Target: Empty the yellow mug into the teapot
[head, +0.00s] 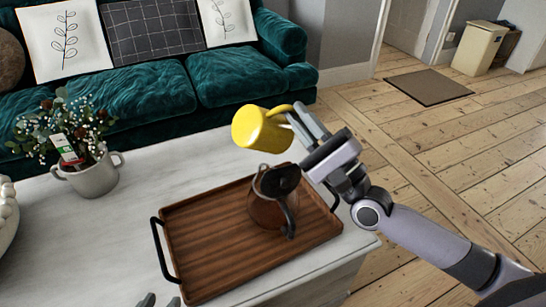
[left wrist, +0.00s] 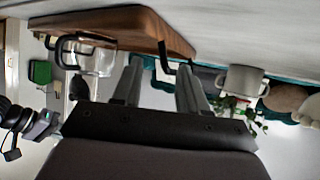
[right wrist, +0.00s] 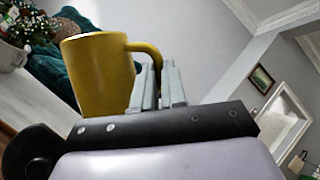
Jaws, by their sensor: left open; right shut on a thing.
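The yellow mug (head: 258,130) is held in the air above the back of the tray, tilted over towards the left of the head view. It also shows in the right wrist view (right wrist: 95,75). I cannot see its contents. My right gripper (head: 299,120) is shut on its handle. The teapot (head: 265,212), glass with a dark top and dark handle, stands on the brown wooden tray (head: 200,245), below the mug. My left gripper (head: 160,301) is at the bottom edge of the head view; in the left wrist view (left wrist: 160,85) its fingers are apart and empty.
The tray, with black handles, lies on a pale table (head: 100,245). A pot of flowers (head: 95,175) stands at the table's left. A green sofa (head: 150,100) is behind the table. The tabletop left of the tray is mostly clear.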

